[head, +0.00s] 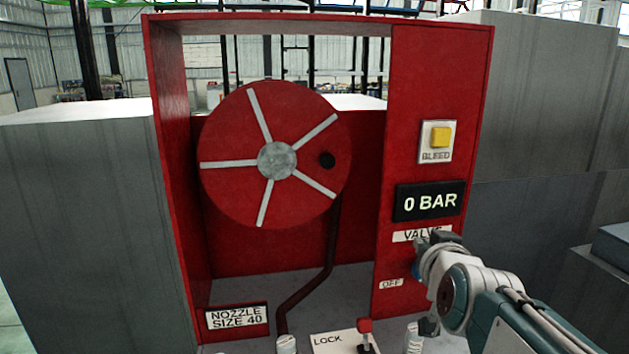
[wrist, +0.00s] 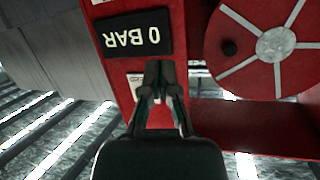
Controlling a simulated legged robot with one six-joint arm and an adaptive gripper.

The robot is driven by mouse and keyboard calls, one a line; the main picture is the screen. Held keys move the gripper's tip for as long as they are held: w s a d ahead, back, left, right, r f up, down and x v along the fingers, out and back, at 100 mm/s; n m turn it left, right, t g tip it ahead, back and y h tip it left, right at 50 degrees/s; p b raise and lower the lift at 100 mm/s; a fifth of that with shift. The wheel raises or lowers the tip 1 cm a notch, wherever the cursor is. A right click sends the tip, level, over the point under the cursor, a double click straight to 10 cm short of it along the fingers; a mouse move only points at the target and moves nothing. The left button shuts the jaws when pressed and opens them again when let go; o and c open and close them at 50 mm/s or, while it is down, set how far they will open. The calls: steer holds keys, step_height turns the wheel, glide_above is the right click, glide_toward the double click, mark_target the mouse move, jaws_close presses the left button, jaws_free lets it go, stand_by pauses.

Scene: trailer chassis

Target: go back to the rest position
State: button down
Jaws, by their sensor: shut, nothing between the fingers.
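My gripper (head: 424,244) is in front of the lower right part of the red panel (head: 434,75), by the "VALVE" label (head: 405,236). In the wrist view, the fingers of my gripper (wrist: 160,70) are together with nothing between them. They cover part of a white label below the "0 BAR" display (head: 430,202), which appears upside down there (wrist: 132,37). My gripper and arm hide the valve area; I cannot tell whether the fingertips touch the panel. An "OFF" label (head: 391,284) shows left of my arm.
A red hose reel (head: 230,150) is left of the panel. A yellow bleed button (head: 440,137) is above the display. A red-topped lock lever (head: 364,326) and a "NOZZLE SIZE 40" sign (head: 237,317) are low down. Grey boxes (head: 80,220) flank the cabinet.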

steer(key=s+a+f+n+g, duration=0.1)
steer(key=s+f+g, duration=0.3)
steer(key=s+f, duration=0.3)
steer(key=s+a+f+g, duration=0.1)
steer(key=s+f+g, duration=0.4)
steer(key=s, duration=0.8)
step_height(320, 180, down, 3)
steer(key=shift+s+a+f+n+y, duration=0.1)
steer(key=shift+s+a+n+y, duration=0.05)
steer(key=shift+n+y, duration=0.25)
